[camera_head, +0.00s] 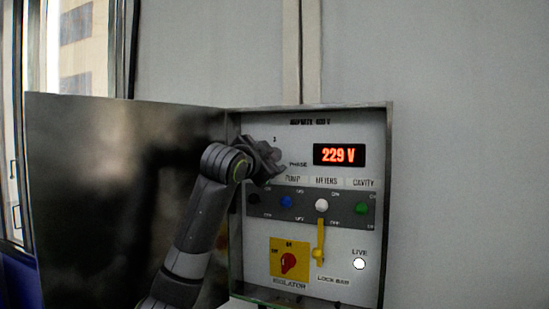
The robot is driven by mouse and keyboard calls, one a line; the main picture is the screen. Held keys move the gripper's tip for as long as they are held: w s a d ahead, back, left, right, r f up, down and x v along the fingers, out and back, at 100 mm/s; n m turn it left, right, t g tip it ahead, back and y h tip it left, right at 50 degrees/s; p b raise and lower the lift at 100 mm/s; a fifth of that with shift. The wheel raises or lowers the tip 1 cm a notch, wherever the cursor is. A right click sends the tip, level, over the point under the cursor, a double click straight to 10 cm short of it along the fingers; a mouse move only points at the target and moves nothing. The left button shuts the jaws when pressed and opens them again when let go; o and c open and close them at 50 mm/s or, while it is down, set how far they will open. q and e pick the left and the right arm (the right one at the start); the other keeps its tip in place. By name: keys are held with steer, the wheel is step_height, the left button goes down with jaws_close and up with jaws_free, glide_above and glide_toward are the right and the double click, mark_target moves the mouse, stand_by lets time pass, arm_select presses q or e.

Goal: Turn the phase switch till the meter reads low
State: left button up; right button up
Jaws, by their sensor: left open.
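The open control box (387,140) is on the wall, with its meter (339,155) lit in red and reading 229 V. The label PHASE shows just right of my left gripper (277,162), which is at the upper left of the panel. The gripper is open and covers the place beside that label, so the phase switch is hidden behind it. I cannot tell whether the fingers touch the switch. My right gripper is not in view.
Below are black, blue (286,202), white (321,205) and green (361,208) knobs. A yellow lock bar (320,240), a red isolator switch (288,262) on a yellow plate and a white LIVE lamp (359,264) sit lower. The open door (110,190) stands left.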

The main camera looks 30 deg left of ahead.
arm_select(q)
steer(key=shift+s+r, duration=0.3)
steer(key=shift+s, duration=0.2)
steer(key=shift+c, duration=1)
steer(key=shift+w, duration=0.1)
steer(key=c, duration=0.8)
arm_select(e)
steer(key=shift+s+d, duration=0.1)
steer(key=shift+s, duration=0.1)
arm_select(q)
steer(key=shift+f+n, duration=0.1)
steer(key=shift+n, duration=0.3)
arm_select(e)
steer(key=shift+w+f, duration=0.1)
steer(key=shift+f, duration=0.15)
arm_select(q)
steer(key=shift+n+b, duration=2.4)
steer(key=shift+n, duration=1.7)
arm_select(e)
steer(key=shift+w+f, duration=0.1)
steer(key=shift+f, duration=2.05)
arm_select(q)
steer(key=shift+o, duration=0.2)
